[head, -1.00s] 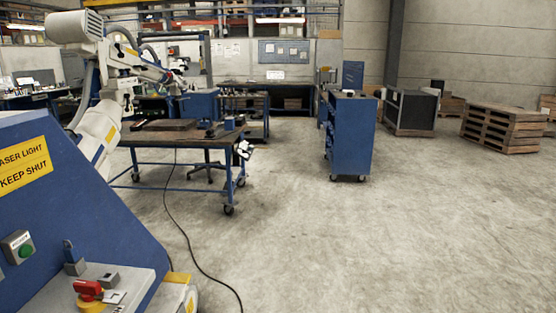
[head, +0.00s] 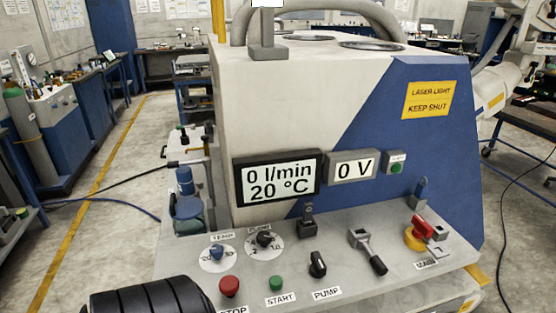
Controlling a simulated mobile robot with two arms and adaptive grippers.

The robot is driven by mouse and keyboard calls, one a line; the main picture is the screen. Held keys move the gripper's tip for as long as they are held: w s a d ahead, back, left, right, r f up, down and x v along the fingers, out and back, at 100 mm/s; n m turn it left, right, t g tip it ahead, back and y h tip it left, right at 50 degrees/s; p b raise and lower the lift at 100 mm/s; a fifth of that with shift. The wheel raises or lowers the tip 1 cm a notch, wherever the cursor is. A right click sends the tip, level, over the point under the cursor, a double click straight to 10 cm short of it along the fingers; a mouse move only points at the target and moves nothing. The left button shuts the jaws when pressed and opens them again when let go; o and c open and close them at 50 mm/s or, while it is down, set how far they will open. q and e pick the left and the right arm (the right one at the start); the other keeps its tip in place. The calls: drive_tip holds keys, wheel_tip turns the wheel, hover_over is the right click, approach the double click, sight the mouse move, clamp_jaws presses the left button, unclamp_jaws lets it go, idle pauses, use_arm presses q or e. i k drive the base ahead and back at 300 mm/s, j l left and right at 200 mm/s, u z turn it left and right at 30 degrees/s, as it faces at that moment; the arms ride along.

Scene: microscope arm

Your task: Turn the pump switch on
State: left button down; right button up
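The pump switch (head: 317,264) is a black rotary knob on the sloping grey control panel (head: 340,230), just above a label reading PUMP. The display (head: 278,178) above the panel reads 0 l/min and 20 °C. The smaller display (head: 352,168) reads 0 V.
Left of the switch are the green START button (head: 276,284) and red STOP button (head: 229,286). Right of it are a lever (head: 368,252) and a red-and-yellow switch (head: 419,233).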

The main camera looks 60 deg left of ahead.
sight(318, 269)
drive_tip(key=u, duration=1.4)
